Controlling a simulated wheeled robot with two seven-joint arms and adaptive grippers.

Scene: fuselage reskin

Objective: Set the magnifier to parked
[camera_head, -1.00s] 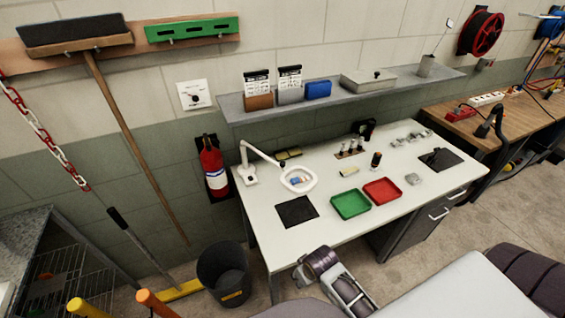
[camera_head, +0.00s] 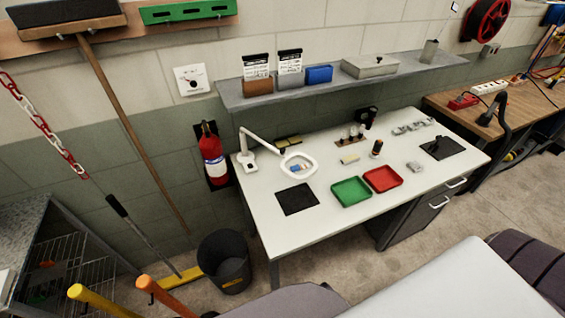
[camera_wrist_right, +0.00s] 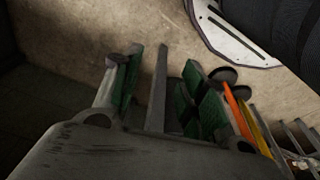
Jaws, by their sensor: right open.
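The magnifier (camera_head: 299,168) is a white ring-shaped lens head on a jointed white arm. Its base (camera_head: 250,165) stands at the left end of the white workbench (camera_head: 330,220). The head hangs low over the bench, behind a black mat, with small blue and orange items showing through or under the lens. My right gripper (camera_wrist_right: 153,90) shows only in the right wrist view, its green-padded fingers apart and empty above the floor. It is away from the magnifier. My left gripper is not in view.
Green (camera_head: 351,191) and red (camera_head: 382,179) trays lie mid-bench. A black mat (camera_head: 297,199) lies left of them. A shelf (camera_head: 340,85) hangs above the bench.

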